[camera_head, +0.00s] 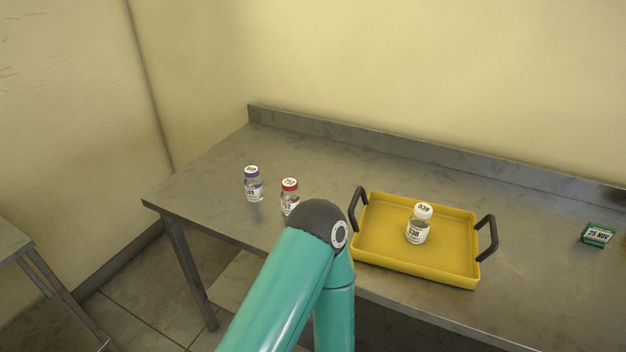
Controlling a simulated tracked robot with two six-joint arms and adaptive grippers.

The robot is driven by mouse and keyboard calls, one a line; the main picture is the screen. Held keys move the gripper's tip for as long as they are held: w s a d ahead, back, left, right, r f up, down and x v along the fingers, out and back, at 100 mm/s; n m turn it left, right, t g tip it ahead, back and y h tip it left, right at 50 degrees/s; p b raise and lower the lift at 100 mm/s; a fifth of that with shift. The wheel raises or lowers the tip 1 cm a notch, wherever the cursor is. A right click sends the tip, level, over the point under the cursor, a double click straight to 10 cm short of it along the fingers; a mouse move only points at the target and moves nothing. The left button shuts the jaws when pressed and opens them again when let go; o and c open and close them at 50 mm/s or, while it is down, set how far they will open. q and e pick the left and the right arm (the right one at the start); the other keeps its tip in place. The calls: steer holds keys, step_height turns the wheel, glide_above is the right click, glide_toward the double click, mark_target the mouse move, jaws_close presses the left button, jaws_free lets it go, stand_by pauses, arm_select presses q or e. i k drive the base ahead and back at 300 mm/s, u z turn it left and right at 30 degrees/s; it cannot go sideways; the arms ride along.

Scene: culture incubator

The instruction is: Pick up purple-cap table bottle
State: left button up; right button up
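The purple-cap bottle (254,186) stands upright on the metal table (210,187), near its left end. It is clear glass with a white label. A red-cap bottle (290,198) stands to its right, its lower part close to my teal arm's elbow in the picture. My arm rises from the bottom middle and bends downward at the dark elbow joint. Neither of my grippers shows in the head view, so I cannot see what they hold.
A yellow tray (379,256) with black handles is right of the elbow. A white-cap bottle (419,226) stands in it. A small green date block (598,235) sits at the far right. A raised ledge (420,158) runs along the table's back. The table is clear behind the bottles.

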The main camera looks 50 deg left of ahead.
mark_target(252, 181)
steer(key=z, duration=0.3)
steer(key=k, duration=1.25)
steer(key=u, duration=5.65)
steer(key=k, duration=0.15)
steer(key=z, duration=3.5)
steer(key=i, duration=1.3)
